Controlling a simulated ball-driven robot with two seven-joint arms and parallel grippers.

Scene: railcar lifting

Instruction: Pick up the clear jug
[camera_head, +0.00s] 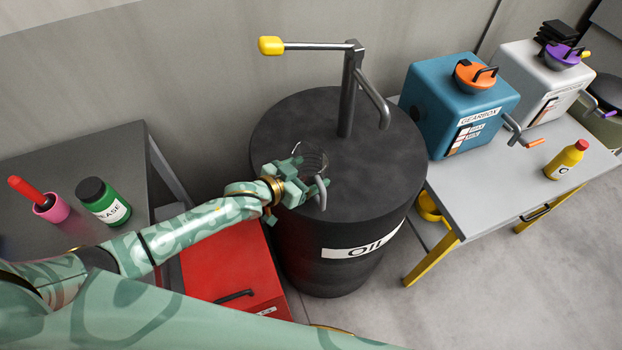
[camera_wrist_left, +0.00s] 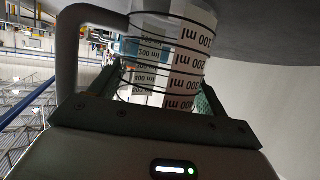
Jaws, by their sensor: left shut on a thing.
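The clear jug (camera_head: 312,158) is at the left side of the black oil drum's top, partly hidden behind my left gripper (camera_head: 299,184). In the left wrist view the jug (camera_wrist_left: 172,50) shows black rings, white scale labels in ml and a grey handle (camera_wrist_left: 68,60). My left gripper also shows there (camera_wrist_left: 150,112), with its two fingers on either side of the jug, shut on it. I cannot tell whether the jug rests on the drum or is lifted off it. My right gripper is not in view.
The oil drum (camera_head: 365,225) carries a pump with a yellow-knobbed handle (camera_head: 271,45) and a downward spout. On the right, a bench (camera_head: 480,195) holds a blue gearbox (camera_head: 450,95), a white box and a yellow bottle (camera_head: 566,160). A red cabinet (camera_head: 235,270) stands at lower left.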

